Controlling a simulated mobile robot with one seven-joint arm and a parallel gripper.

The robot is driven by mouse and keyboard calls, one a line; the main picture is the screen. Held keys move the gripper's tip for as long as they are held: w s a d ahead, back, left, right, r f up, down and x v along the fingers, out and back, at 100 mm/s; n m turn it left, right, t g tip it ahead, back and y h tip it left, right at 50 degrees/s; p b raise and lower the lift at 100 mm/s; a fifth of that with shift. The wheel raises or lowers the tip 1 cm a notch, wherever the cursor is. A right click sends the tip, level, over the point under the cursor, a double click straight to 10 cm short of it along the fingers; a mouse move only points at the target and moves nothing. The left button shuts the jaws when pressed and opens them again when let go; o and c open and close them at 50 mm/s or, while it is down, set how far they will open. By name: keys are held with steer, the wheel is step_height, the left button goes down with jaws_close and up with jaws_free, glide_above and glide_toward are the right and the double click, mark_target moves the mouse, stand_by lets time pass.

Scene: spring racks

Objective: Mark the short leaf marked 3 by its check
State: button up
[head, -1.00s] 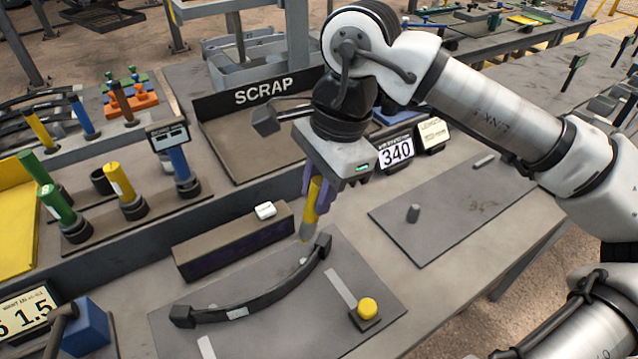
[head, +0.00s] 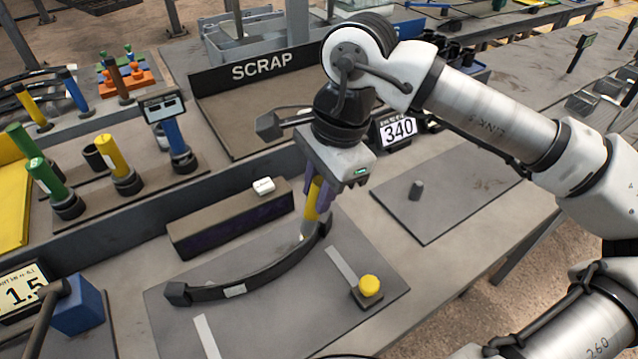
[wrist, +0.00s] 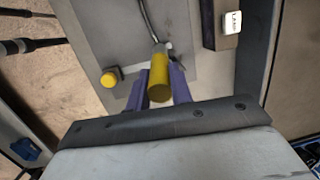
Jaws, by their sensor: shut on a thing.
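My gripper (head: 318,190) is shut on a yellow marker (head: 313,200), which points down with its pale tip at the right end of the dark curved leaf (head: 265,274). I cannot tell whether the tip touches the leaf. The leaf lies on a grey plate (head: 310,318) and has a small pale label near its left part, too small to read. In the wrist view the yellow marker (wrist: 159,75) sits between the purple fingers, with the thin curved leaf (wrist: 150,22) beyond it. A display (head: 398,131) reads 340.
A yellow button (head: 369,286) stands on the plate's right side. A dark block (head: 225,222) with a white piece (head: 263,186) lies behind the leaf. A rack holds green, yellow and blue markers (head: 120,160). The SCRAP tray (head: 250,105) is behind. The right-hand plate (head: 450,195) is mostly clear.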

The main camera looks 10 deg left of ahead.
steer(key=shift+s+f+b, duration=0.1)
steer(key=shift+f+b, duration=0.55)
steer(key=shift+b, duration=0.25)
stand_by(2.4)
steer(key=shift+a+p+v, duration=0.25)
steer(key=shift+p+v, duration=0.4)
steer(key=shift+v, duration=0.5)
steer(key=shift+a+p+v, duration=0.25)
steer(key=shift+p+v, duration=0.45)
steer(key=shift+v, duration=0.5)
steer(key=shift+a+p+v, duration=0.25)
steer(key=shift+p+v, duration=0.4)
steer(key=shift+v, duration=0.5)
steer(key=shift+s+r, duration=0.1)
steer(key=shift+r, duration=0.1)
